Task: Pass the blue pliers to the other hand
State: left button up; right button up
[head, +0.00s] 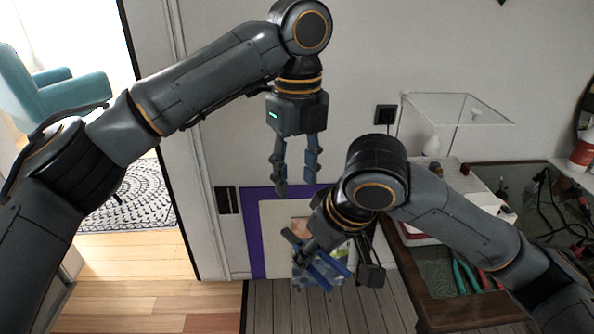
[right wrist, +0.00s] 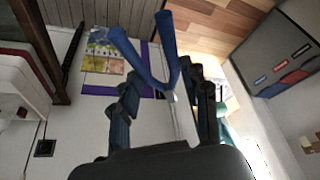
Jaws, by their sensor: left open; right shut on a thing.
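The blue pliers (head: 334,264) are in my right gripper (head: 308,256), low in front of the wall, with their blue handles sticking out past its fingers. In the right wrist view, the handles (right wrist: 150,60) spread in a V between the two fingers of this gripper (right wrist: 163,88). The jaws of the pliers are hard to make out. My left gripper (head: 297,178) hangs pointing down, above and a little left of the right gripper. Its fingers are apart with nothing between them, and it does not touch the pliers.
A dark table (head: 445,312) at the right carries pliers with teal handles (head: 462,276), red-handled tools, cables and a white box. A clear case (head: 455,110) is behind. A purple-edged picture (head: 250,235) is behind the grippers. A teal armchair (head: 75,92) is far left. Wooden floor lies open at lower left.

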pick_arm(q)
notch_tip(320, 180, down, 12)
jog(key=shift+r, duration=0.15)
dwell(0.3)
jog(key=shift+a, duration=0.1)
grip_shut()
pick_arm(e)
jog(key=o, duration=1.3)
jog(key=shift+a, duration=0.1)
